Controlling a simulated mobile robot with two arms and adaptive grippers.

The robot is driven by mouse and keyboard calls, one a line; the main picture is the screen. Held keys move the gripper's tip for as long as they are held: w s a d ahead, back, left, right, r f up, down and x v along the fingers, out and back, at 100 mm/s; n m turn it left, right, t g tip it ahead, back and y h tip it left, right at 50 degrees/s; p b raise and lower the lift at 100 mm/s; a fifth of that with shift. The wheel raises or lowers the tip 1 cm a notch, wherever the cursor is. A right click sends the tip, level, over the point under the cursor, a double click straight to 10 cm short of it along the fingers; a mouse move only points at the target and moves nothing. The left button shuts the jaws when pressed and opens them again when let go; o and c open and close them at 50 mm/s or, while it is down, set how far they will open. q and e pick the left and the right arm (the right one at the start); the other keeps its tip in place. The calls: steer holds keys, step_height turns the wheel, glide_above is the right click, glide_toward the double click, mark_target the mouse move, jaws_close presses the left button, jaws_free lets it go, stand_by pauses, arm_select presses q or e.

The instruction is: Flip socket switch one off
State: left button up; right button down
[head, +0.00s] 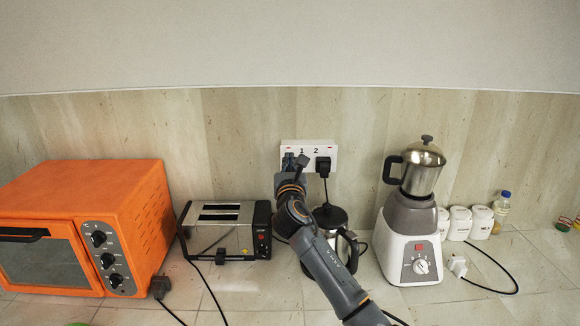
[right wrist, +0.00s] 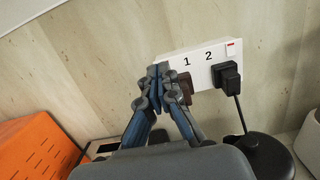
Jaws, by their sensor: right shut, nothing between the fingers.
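The white socket panel (head: 328,147) is on the wall behind the counter, with labels 1 and 2. In the right wrist view the panel (right wrist: 205,55) is tilted, with a small red-marked switch (right wrist: 231,46) at its upper right, beside label 2. A black plug (head: 323,167) sits in socket two; it also shows in the right wrist view (right wrist: 227,76). My right gripper (head: 290,160) is shut and empty, its tips at the panel's left end by label 1. Switch one is hidden behind the fingers; I cannot tell whether they touch it. My left gripper is not in view.
A toaster (head: 219,239) and an orange oven (head: 110,200) stand left of my right arm. A black-lidded kettle (head: 330,216) is close beside it under the sockets. A blender (head: 412,225) stands to the right. Cords lie across the counter.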

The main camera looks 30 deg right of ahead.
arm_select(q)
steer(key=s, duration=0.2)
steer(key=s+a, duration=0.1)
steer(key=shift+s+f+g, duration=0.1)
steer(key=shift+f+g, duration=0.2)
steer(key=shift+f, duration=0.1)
arm_select(e)
steer(key=v, duration=0.3)
steer(key=shift+r, duration=0.3)
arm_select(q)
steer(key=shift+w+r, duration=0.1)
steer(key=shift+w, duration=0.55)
arm_select(e)
steer(key=shift+f, duration=0.1)
